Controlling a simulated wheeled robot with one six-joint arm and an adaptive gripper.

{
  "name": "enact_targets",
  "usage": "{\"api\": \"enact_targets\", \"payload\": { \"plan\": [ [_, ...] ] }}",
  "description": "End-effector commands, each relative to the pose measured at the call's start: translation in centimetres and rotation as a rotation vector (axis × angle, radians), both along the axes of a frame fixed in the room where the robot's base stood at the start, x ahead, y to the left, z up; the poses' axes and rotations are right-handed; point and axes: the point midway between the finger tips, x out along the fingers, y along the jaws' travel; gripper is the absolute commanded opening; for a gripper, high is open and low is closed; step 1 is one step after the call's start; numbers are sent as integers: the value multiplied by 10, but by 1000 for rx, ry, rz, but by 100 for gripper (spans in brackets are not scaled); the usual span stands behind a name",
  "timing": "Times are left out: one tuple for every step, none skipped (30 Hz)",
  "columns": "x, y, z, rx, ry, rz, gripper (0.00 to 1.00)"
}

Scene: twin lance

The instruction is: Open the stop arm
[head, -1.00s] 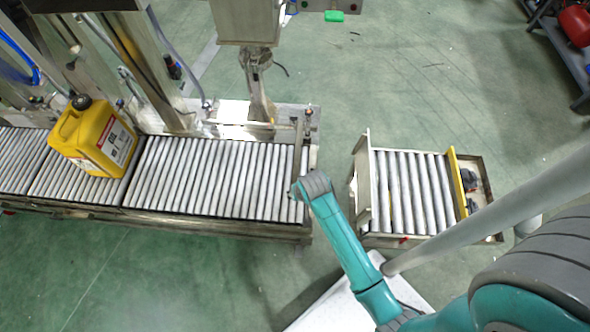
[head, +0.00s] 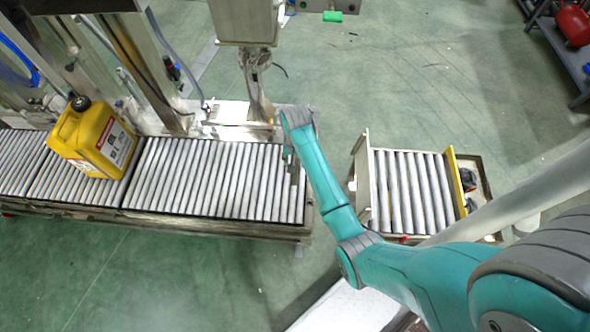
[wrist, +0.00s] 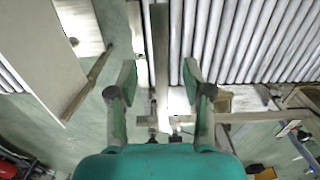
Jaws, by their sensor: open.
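The stop arm (wrist: 160,45) is a narrow metal bar. In the wrist view it runs lengthwise between the two fingers of my open gripper (wrist: 158,75), with a gap on each side. In the head view the stop arm (head: 294,180) lies across the right end of the roller conveyor (head: 205,178). My gripper (head: 288,153) is over that end, and my arm's wrist covers the bar's far end and pivot area. Whether a finger touches the bar cannot be told.
A yellow jerrycan (head: 93,139) stands on the conveyor's left part. A metal filling head (head: 247,22) hangs behind the conveyor end. A short roller section (head: 410,190) with a yellow end bar (head: 455,182) stands right, across a gap of green floor.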

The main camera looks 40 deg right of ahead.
Motion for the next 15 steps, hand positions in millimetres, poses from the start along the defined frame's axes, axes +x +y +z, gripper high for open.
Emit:
{"api": "enact_targets", "payload": {
  "plan": [
    [-1, 0, -10, 1, 4, 0, 50],
    [-1, 1, -16, 1, 4, 0, 50],
    [-1, 0, -23, 1, 3, 1, 50],
    [-1, 0, -28, 1, 3, 1, 50],
    [-1, 0, -33, 1, 3, 1, 50],
    [-1, 0, -39, 1, 2, 1, 50],
    [-1, 0, -44, 1, 3, 1, 50],
    [-1, 0, -47, 0, 1, 1, 50],
    [-1, 0, -52, 1, 2, 1, 50],
    [-1, 0, -55, 1, 2, 1, 50],
    [0, 0, -58, 1, 1, 1, 50],
    [0, 0, -62, 1, 1, 1, 50],
    [-1, 0, -64, 0, 1, 1, 50],
    [0, 0, -65, 1, 1, 1, 50],
    [0, 0, -67, 0, 0, 1, 50]
  ]
}}
